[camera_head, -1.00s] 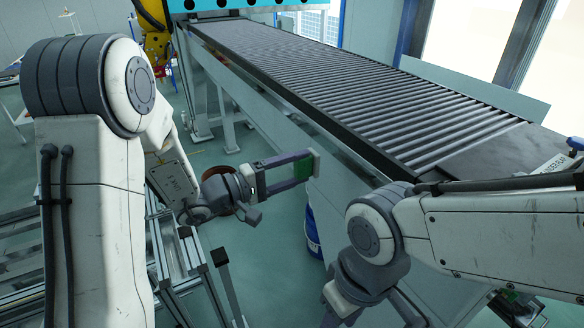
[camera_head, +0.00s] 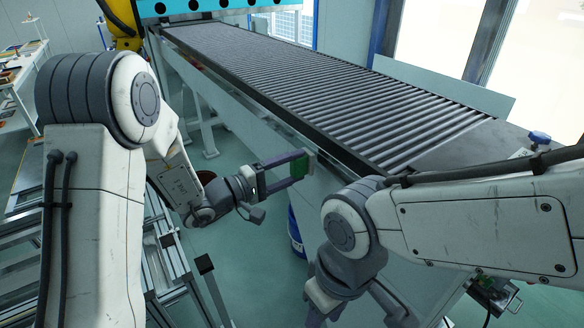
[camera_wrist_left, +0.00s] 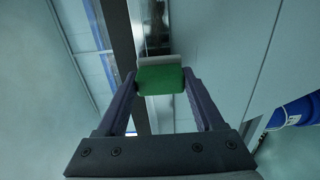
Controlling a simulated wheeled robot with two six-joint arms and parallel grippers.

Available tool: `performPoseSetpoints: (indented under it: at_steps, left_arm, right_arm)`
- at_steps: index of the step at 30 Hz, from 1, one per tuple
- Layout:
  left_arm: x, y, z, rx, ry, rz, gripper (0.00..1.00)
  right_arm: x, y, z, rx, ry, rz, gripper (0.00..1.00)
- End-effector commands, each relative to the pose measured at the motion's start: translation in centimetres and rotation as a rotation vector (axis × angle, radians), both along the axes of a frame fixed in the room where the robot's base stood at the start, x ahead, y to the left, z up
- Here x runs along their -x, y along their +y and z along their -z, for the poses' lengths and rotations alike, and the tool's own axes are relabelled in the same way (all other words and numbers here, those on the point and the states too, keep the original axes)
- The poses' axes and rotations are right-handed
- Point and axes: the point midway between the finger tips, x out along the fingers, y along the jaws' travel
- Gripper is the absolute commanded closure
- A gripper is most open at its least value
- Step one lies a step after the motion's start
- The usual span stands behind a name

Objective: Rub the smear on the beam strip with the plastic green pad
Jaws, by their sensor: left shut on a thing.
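My left gripper (camera_head: 297,167) is shut on the green pad (camera_head: 301,166), with a finger on either side of it. In the left wrist view the pad (camera_wrist_left: 160,80) sits between the fingertips, with a pale layer along its far edge. The pad is in front of the conveyor's pale side panel (camera_head: 255,128); I cannot tell if they touch. In the left wrist view a shiny dark strip (camera_wrist_left: 155,22) runs beyond the pad, partly hidden by it. I cannot make out a smear.
The roller conveyor (camera_head: 330,95) runs from the back left to the right. A blue drum (camera_head: 296,232) stands below it, near my right arm. A metal frame (camera_head: 165,255) stands at lower left, and a table (camera_head: 22,80) at far left. Floor between is open.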

Motion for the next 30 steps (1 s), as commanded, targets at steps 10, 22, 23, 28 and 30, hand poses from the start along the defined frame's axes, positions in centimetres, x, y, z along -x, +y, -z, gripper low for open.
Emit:
performPoseSetpoints:
  at_steps: [10, 22, 23, 28, 30]
  left_arm:
    - [-0.2, -0.3, 0.0, 0.000, -0.001, 0.001, 0.75]
    - [-0.7, -0.9, 0.0, -0.001, -0.002, 0.000, 0.75]
    - [-0.7, -1.0, 0.0, -0.001, -0.002, 0.000, 0.75]
    - [-0.9, -1.3, 0.0, 0.000, -0.001, 0.001, 0.75]
    - [-0.9, -1.4, 0.0, 0.000, -0.001, 0.001, 0.75]
  right_arm:
    - [0.0, 0.0, 0.2, 0.000, 0.000, 0.000, 0.55]
    - [0.0, 0.0, 0.7, 0.000, 0.000, 0.000, 0.55]
    - [0.0, 0.0, 0.7, 0.000, 0.000, 0.000, 0.55]
    - [0.0, 0.0, 0.9, 0.000, 0.000, 0.000, 0.55]
    - [0.0, 0.0, 1.0, 0.000, 0.000, 0.000, 0.55]
